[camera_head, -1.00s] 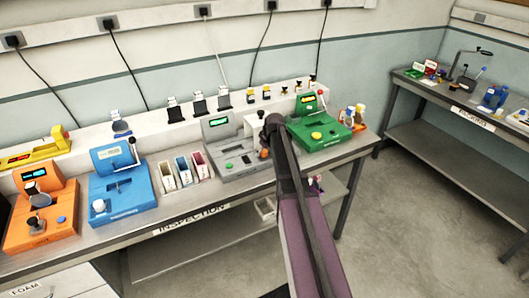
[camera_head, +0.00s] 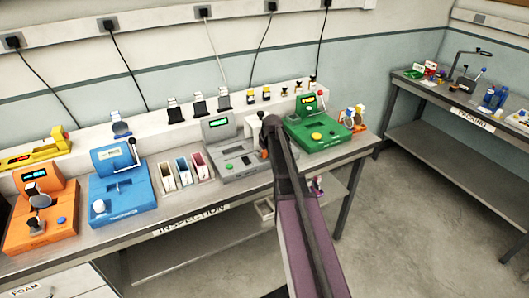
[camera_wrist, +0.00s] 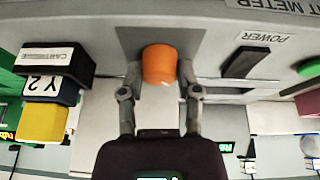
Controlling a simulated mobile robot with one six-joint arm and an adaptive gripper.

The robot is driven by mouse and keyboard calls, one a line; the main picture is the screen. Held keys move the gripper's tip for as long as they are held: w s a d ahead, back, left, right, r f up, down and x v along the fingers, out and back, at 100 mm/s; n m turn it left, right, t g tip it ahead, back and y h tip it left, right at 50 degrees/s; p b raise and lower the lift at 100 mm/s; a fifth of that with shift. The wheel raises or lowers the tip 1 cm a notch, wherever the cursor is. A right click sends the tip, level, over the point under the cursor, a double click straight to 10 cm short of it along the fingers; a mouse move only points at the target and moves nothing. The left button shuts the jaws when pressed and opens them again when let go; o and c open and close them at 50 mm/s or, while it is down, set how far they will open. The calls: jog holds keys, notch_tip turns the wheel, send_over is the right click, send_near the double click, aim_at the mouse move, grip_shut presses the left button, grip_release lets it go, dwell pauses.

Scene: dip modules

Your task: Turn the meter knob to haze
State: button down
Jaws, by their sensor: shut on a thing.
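The grey meter (camera_head: 230,172) stands on the inspection bench in the head view, with a small green-lit display (camera_head: 218,123). Its orange knob (camera_wrist: 160,62) shows in the wrist view on a dark grey panel. My gripper (camera_wrist: 160,78) has one finger on each side of the knob and is shut on it. In the head view my arm covers the right edge of the meter, so the knob is hard to make out there. The pointer and the haze marking cannot be read.
A "POWER" label (camera_wrist: 264,39) and a dark switch (camera_wrist: 238,64) lie right of the knob in the wrist view. In the head view a green device (camera_head: 316,134) stands close on the right. Small open bins (camera_head: 185,171) and a blue device (camera_head: 122,190) stand left.

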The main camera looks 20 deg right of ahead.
jog(key=m+h, duration=0.1)
jog(key=m, duration=0.3)
jog(key=shift+h, duration=0.4)
jog(key=m+g+h, duration=0.1)
jog(key=m, duration=0.3)
jog(key=m+g, duration=0.1)
jog(key=m, duration=0.1)
jog(key=m+h, duration=0.1)
jog(key=m, duration=0.1)
jog(key=shift+w+m+g, duration=0.1)
jog(key=shift+m+g, duration=0.3)
jog(key=shift+a+m+g+h, duration=0.1)
jog(key=shift+m+g+h, duration=0.4)
jog(key=shift+m, duration=1.2)
jog(key=shift+c, duration=1.5)
grip_release()
jog(key=shift+n, duration=0.3)
